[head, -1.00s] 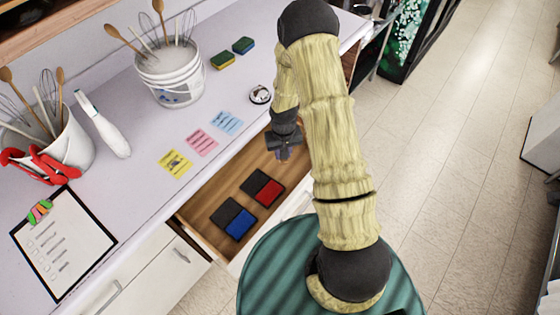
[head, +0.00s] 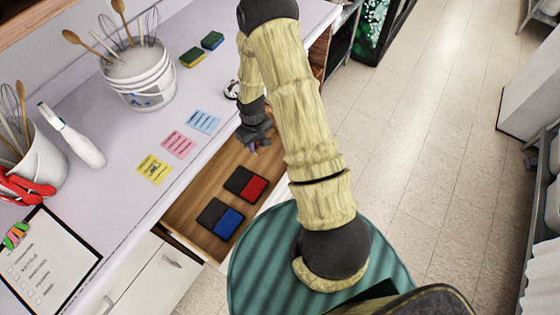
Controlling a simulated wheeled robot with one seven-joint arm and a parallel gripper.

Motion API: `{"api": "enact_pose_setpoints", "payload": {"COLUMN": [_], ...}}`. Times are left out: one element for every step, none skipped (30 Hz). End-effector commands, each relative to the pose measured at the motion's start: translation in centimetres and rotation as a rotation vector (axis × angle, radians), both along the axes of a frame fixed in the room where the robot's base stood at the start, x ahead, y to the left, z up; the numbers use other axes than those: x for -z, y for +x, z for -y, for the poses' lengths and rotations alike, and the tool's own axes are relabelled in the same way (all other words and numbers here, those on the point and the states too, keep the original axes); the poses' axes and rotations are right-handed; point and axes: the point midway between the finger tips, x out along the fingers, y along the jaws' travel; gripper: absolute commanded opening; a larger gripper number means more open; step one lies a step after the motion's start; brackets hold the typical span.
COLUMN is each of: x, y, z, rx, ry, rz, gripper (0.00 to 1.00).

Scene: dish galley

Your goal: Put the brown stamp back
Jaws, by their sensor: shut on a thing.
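My gripper (head: 256,142) points down over the far right part of the open wooden drawer (head: 186,208). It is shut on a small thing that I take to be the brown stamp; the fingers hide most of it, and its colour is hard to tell. In the drawer lie two ink pads side by side, a black and red one (head: 252,189) and a black and blue one (head: 229,222). The gripper is beyond the red pad and apart from it. My arm hides the drawer's right end.
Yellow (head: 153,169), pink (head: 179,144) and blue (head: 203,122) notes lie on the counter (head: 110,200) along the drawer. Bare drawer floor shows around the pads.

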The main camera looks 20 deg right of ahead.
Motion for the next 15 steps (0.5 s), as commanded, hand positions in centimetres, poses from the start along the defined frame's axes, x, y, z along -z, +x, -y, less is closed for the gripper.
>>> {"api": "enact_pose_setpoints", "payload": {"x": [0.7, 1.0, 1.2, 1.4, 1.6, 1.8, 2.0, 2.2, 2.4, 2.6, 2.8, 3.0, 3.2, 3.3, 3.6], "y": [0.0, 0.0, 0.0, 0.0, 0.0, 0.0, 0.1, 0.1, 0.1, 0.1, 0.1, 0.2, 0.2, 0.2, 0.3], "z": [0.6, 0.9, 1.2, 1.5, 1.7, 2.1, 2.4, 2.7, 3.0, 3.3, 3.6, 4.0, 4.3, 4.6, 5.0], "rx": [-0.085, -0.146, -0.229, -0.290, -0.352, -0.435, -0.497, -0.559, -0.642, -0.703, -0.766, -0.849, -0.909, -0.972, -1.054], "ry": [0.005, 0.008, 0.011, 0.014, 0.017, 0.020, 0.021, 0.024, 0.027, 0.028, 0.030, 0.031, 0.032, 0.032, 0.033], "rz": [-0.003, -0.003, -0.005, -0.005, -0.004, -0.005, -0.006, -0.005, -0.003, -0.003, -0.001, -0.001, 0.001, 0.003, 0.006], "gripper": [0.10, 0.10, 0.10, 0.10, 0.10, 0.10, 0.10, 0.10, 0.10, 0.10, 0.10, 0.10, 0.10, 0.10, 0.10]}}
